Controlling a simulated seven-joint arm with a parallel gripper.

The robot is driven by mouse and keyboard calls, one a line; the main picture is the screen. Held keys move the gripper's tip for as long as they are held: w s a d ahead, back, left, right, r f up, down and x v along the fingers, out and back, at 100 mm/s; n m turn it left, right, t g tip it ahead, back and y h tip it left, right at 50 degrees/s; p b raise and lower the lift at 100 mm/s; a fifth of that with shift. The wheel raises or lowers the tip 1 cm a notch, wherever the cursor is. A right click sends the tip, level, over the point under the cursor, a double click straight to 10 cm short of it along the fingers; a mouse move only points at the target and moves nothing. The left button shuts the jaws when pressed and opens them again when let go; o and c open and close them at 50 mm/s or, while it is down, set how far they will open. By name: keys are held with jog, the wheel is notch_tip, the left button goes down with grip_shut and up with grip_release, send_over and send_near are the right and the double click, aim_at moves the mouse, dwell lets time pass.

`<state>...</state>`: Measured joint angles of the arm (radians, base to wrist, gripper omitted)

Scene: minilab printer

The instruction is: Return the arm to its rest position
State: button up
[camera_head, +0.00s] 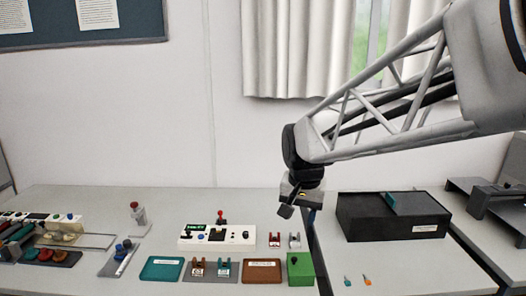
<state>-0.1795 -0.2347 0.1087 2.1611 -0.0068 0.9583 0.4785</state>
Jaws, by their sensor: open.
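My gripper (299,198) hangs at the end of my arm, pointing down, above the table near the gap between two table sections. It is small in this view, with nothing visible between its fingers. It is apart from the objects below it. My arm comes in from the upper right.
A black box (392,218) with a teal piece on top stands right of my gripper. Below left are a white control panel (217,237) with a red-topped lever, a green box (300,269), a teal tray (161,270) and a brown tray (262,272). Two small tools (367,280) lie front right.

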jog(key=s+d+f+n, duration=0.1)
jog(key=s+d, duration=0.4)
jog(key=s, duration=0.6)
jog(key=s+d+f+n, duration=0.2)
jog(key=s+d+f, duration=0.1)
jog(key=s, duration=0.9)
jog(key=shift+d+f+t, duration=0.2)
jog(key=shift+d+t, duration=0.2)
jog(key=shift+d, duration=0.5)
